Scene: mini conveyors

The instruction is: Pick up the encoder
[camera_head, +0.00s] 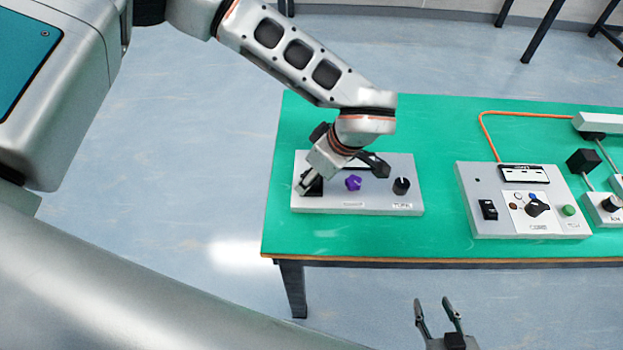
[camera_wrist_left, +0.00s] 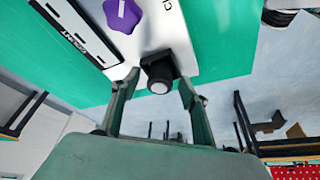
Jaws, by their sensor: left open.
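A grey control box (camera_head: 344,207) on the green table carries a purple knob (camera_head: 353,183) in the middle and a black knob (camera_head: 401,186) at its right. A black part with a square base and round cap (camera_wrist_left: 158,76) sits at the box's left end; I cannot tell for certain which part is the encoder. My left gripper (camera_head: 308,185) is low over that left end. In the left wrist view its open fingers stand either side of the black part, which the gripper partly hides in the head view. My right gripper (camera_head: 438,312) is open and empty, in front of the table.
On the green table (camera_head: 440,128), a second grey box (camera_head: 475,190) with switches and a dial stands to the right. An orange cable (camera_head: 484,122) curves behind it. More small boxes stand at the right edge. Table surface between the boxes is clear.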

